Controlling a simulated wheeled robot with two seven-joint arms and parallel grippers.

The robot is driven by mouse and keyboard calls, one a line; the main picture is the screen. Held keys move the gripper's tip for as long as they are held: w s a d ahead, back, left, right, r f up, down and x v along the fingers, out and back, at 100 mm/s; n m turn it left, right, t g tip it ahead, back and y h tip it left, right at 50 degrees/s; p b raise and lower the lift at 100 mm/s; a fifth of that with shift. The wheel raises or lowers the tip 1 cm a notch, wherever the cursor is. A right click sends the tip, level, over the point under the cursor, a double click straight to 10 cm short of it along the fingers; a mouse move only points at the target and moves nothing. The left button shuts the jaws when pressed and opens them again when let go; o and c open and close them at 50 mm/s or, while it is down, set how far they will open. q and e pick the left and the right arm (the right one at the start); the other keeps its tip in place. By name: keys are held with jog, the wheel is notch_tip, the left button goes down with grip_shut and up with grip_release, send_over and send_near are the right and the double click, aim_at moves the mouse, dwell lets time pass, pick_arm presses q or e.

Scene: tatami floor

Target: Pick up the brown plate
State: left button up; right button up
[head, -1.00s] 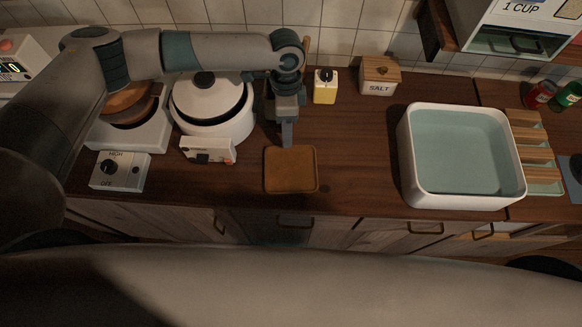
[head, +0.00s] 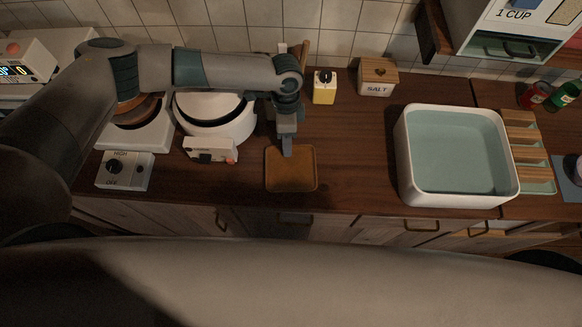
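The brown plate (head: 291,173) is a square with rounded corners and lies flat on the dark wooden counter, near its front edge. My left gripper (head: 287,152) points down at the plate's back edge, with its fingertips overlapping that edge in the head view. I cannot tell whether the fingers touch the plate or have its rim between them. The finger gap does not show from this angle. My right gripper is not in view.
A white rice cooker (head: 213,117) and a burner control box (head: 125,171) stand left of the plate. A white basin (head: 407,169) and dish rack (head: 522,140) are right. Counter between plate and basin is clear.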

pick_arm(q)
grip_shut()
jog(key=shift+r+b, duration=0.6)
jog(key=shift+r, duration=0.1)
notch_tip(320, 180, up, 2)
jog(key=shift+w+d+r+b, duration=0.15)
jog(key=shift+r+b, duration=0.1)
jog(key=shift+b, duration=0.5)
jog(key=w+d+r+b, duration=0.2)
jog(key=d+r+b, duration=0.2)
jog(key=d+r, duration=0.3)
jog(key=d, duration=0.4)
jog(key=shift+b, duration=0.35)
